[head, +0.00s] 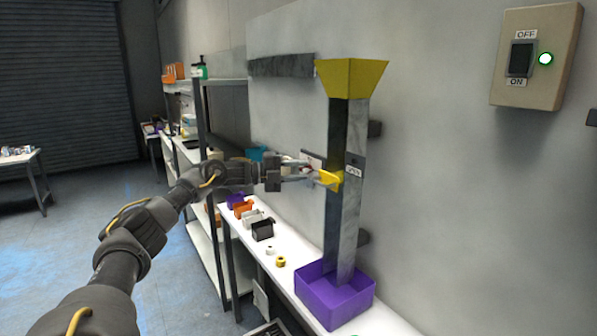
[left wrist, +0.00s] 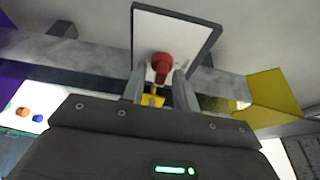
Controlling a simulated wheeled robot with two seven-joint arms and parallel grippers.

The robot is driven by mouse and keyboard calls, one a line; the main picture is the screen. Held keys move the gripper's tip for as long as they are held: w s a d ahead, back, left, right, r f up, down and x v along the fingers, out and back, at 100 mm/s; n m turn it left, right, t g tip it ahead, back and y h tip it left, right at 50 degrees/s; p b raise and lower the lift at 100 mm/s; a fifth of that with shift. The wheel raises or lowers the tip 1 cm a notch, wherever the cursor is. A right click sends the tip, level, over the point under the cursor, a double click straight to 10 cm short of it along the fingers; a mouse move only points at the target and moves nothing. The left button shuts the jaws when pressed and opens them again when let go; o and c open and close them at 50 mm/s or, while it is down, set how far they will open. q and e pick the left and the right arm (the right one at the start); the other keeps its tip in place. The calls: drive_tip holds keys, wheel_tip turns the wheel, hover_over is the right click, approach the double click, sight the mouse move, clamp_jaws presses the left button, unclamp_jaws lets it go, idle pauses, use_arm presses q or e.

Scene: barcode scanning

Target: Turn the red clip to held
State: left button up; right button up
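The red clip (left wrist: 162,68) sits on a white panel with a dark frame (left wrist: 190,32) in the left wrist view. In that view it shows between the fingertips of my left gripper (left wrist: 160,80), and I cannot tell if they touch it. A small yellow piece (left wrist: 152,100) shows lower down between the fingers. In the head view my left gripper (head: 312,172) has its fingers apart, at the left side of the tall grey chute. A yellow tab (head: 331,180) on the chute is close to the fingertips. The clip is not clearly seen there. My right gripper is not in view.
The chute (head: 347,220) has a yellow funnel (head: 352,76) on top and a purple bin (head: 335,297) below. Several small bins and two rolls lie on the white shelf (head: 290,268). A switch box (head: 535,57) with a green light is on the right wall.

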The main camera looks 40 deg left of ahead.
use_arm(q)
drive_tip(key=b+v, duration=0.5)
drive_tip(key=v, duration=0.5)
drive_tip(key=shift+s+a, duration=0.25)
drive_tip(key=shift+s, duration=0.05)
idle(0.4)
